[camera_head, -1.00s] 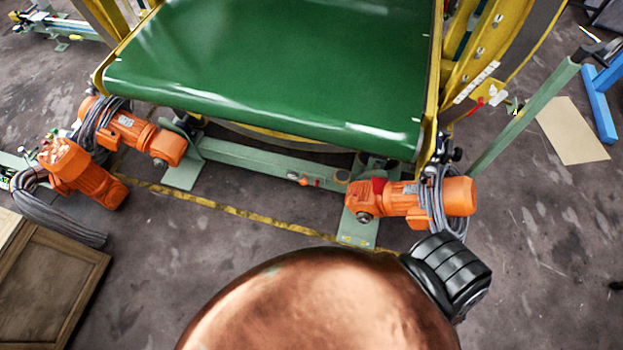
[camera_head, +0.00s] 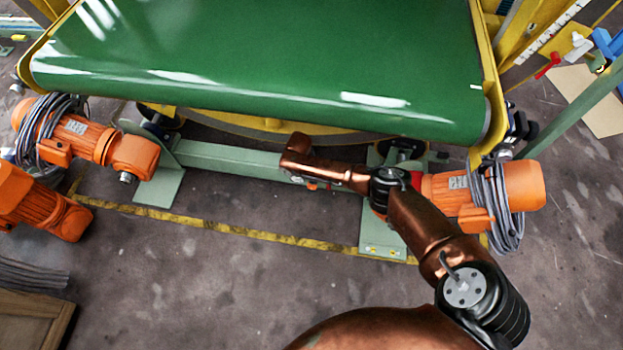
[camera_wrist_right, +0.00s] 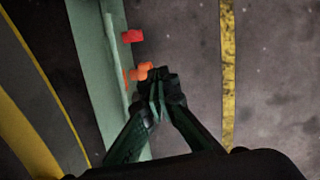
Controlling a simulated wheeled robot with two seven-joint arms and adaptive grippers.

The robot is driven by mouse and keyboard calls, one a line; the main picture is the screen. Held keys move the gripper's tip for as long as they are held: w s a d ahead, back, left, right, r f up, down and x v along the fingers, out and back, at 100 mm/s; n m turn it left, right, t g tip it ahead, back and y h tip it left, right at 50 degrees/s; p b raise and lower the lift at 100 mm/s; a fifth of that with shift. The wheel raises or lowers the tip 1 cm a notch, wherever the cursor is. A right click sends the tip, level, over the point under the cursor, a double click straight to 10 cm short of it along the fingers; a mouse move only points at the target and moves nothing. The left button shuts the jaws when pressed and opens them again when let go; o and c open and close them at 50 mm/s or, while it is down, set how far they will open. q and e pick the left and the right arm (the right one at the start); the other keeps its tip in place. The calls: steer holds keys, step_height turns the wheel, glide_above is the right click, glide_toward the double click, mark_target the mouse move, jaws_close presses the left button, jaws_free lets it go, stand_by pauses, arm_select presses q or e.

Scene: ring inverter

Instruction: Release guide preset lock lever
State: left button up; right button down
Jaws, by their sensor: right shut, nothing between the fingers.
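In the right wrist view my right gripper (camera_wrist_right: 158,88) is shut and empty, with dark fingers meeting beside the pale green floor beam (camera_wrist_right: 90,40). A small orange knob or lever (camera_wrist_right: 142,70) sits on the beam at the fingertips; I cannot tell whether they touch. A red knob (camera_wrist_right: 132,36) sits farther along. In the head view my right arm reaches over this beam (camera_head: 230,160) and largely hides the gripper. A red lever (camera_head: 547,66) stands beside a white scale at the upper right. I cannot tell which is the preset lock lever. My left gripper is not in view.
A green conveyor belt (camera_head: 250,60) lies above the beam. An orange motor (camera_head: 520,185) with coiled cable stands right of my forearm, and another motor (camera_head: 90,140) is at left. A slanted green post (camera_head: 575,125) rises at right.

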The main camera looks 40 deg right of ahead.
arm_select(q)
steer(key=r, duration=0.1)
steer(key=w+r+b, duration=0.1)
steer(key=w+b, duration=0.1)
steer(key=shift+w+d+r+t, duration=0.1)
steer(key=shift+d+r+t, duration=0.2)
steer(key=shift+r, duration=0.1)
arm_select(e)
steer(key=shift+n+g+h, duration=0.3)
steer(key=shift+n, duration=0.2)
steer(key=w+r, duration=0.3)
steer(key=shift+w+r, duration=0.25)
steer(key=shift+r, duration=0.05)
steer(key=shift+f, duration=0.15)
arm_select(q)
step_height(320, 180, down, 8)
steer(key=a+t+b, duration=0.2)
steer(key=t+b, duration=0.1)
steer(key=b, duration=0.2)
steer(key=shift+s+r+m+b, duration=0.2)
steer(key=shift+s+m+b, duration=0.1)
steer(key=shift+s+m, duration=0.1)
arm_select(e)
steer(key=s+d+f, duration=0.4)
steer(key=d+f, duration=0.1)
steer(key=f, duration=0.4)
steer(key=shift+f, duration=0.25)
steer(key=shift+s, duration=0.1)
